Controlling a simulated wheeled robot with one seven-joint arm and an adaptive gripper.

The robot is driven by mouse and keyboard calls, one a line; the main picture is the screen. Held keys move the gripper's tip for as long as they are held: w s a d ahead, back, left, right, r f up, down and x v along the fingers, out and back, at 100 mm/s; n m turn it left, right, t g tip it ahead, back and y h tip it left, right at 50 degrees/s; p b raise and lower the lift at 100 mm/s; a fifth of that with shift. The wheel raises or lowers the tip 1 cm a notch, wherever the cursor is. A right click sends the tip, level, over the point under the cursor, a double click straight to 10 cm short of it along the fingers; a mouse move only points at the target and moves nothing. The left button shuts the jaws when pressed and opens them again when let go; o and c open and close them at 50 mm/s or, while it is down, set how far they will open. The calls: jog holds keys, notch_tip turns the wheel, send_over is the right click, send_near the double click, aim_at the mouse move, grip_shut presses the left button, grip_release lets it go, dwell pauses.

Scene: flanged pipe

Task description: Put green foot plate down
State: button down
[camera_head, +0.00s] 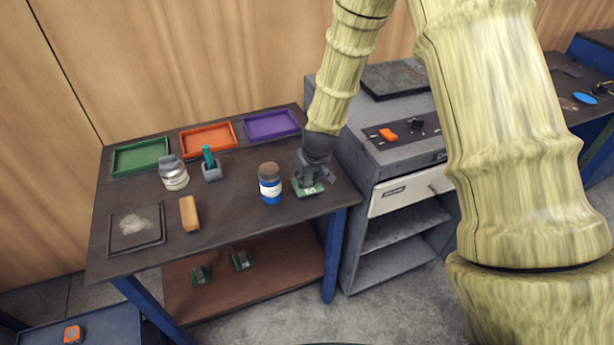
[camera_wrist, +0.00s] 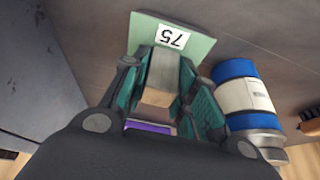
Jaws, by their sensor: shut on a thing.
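The green foot plate (camera_head: 310,188) is at the right end of the dark table top in the head view. It carries a white label, which reads 75 upside down in the wrist view, where the plate (camera_wrist: 199,43) shows as pale green. My gripper (camera_head: 309,177) is shut on the grey upright part of the plate. In the wrist view my gripper's fingers (camera_wrist: 161,88) sit on both sides of that grey part. The plate is at or very near the table top; I cannot tell whether it touches.
A blue and white jar (camera_head: 270,184) stands close left of the plate; it shows in the wrist view (camera_wrist: 245,97). Green (camera_head: 140,157), orange (camera_head: 208,137) and purple (camera_head: 271,125) trays line the back. A grey cabinet (camera_head: 400,160) adjoins on the right. Two similar plates (camera_head: 243,261) lie on the lower shelf.

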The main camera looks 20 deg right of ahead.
jog(key=shift+f, duration=0.55)
jog(key=shift+f, duration=0.1)
jog(key=c, duration=1.1)
grip_release()
